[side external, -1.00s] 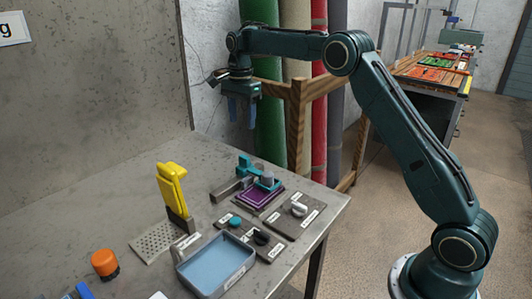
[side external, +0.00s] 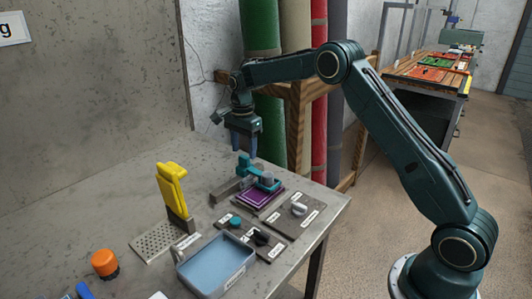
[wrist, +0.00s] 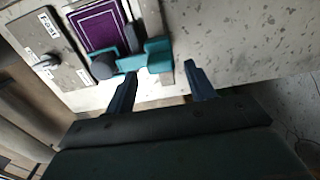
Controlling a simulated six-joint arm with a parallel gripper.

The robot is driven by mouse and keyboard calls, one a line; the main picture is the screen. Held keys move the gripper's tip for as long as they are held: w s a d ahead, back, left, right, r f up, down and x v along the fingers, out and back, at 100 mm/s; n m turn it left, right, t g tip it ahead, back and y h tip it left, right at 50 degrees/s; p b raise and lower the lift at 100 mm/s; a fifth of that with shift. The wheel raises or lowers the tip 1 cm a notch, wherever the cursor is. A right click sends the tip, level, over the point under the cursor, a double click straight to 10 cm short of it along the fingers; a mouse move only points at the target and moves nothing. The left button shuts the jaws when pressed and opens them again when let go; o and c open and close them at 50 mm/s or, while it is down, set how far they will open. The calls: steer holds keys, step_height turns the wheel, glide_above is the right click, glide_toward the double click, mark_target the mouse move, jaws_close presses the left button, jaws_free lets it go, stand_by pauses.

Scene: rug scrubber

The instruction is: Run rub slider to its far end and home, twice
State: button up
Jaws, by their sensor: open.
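The rub slider (side external: 246,166) is a teal block with an arm reaching over a purple rug sample (side external: 261,198). It sits on a grey rail (side external: 228,189) beside the rug. In the wrist view the teal slider (wrist: 157,52) shows just beyond my fingertips, with a dark round knob (wrist: 103,66) on its arm. My gripper (side external: 244,152) is open and empty, pointing down above the slider. In the wrist view my gripper (wrist: 160,68) has its fingers apart, with the slider's upright block roughly between their tips. I cannot tell that they touch it.
A knob panel (side external: 298,210) stands right of the rug, and another panel (side external: 252,238) in front. Rolled rugs (side external: 263,100) stand behind the table.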

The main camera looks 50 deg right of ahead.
mark_target(244, 156)
steer(key=shift+f, duration=1.85)
